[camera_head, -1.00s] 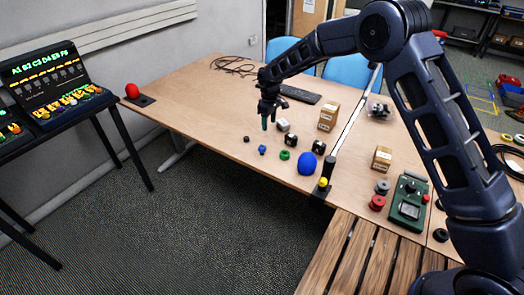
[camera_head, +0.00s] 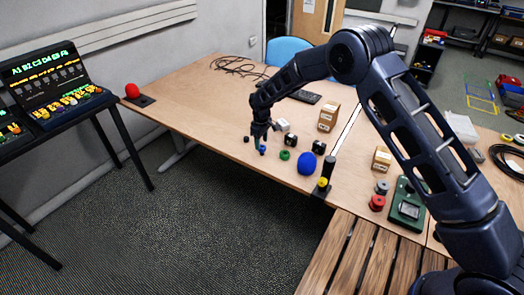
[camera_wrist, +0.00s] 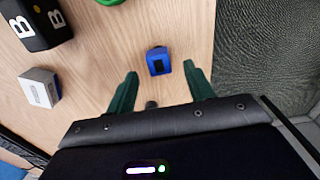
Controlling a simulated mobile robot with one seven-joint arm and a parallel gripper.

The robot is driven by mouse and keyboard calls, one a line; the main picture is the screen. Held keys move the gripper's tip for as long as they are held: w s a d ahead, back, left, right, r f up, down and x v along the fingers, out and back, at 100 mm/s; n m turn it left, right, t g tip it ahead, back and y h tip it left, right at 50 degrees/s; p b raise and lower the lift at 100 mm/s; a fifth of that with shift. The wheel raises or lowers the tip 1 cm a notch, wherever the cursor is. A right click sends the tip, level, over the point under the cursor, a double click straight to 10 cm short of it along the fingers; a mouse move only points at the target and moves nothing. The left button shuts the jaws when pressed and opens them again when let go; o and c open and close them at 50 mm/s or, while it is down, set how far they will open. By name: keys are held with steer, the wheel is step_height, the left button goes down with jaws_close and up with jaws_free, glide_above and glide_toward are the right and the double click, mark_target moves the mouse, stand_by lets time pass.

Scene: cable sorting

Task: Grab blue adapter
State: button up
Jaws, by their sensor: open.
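The blue adapter (camera_wrist: 158,62) lies on the wooden table near its edge. In the wrist view it sits between and just beyond the tips of my gripper (camera_wrist: 158,72), whose two green fingers are spread apart and empty. In the head view my gripper (camera_head: 259,144) is low over the table, right at the blue adapter (camera_head: 262,150), which is partly hidden by the fingers.
A green ring (camera_head: 285,155), a blue ball (camera_head: 307,164), black cubes (camera_head: 291,140) and a white block (camera_head: 283,125) stand nearby on the right. In the wrist view the table edge (camera_wrist: 214,50) runs close to the right of the adapter, with carpet beyond.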

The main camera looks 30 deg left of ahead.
mark_target(262, 146)
step_height(262, 146, down, 4)
steer(key=shift+d+r, duration=0.1)
steer(key=shift+d, duration=0.05)
steer(key=c, duration=1.1)
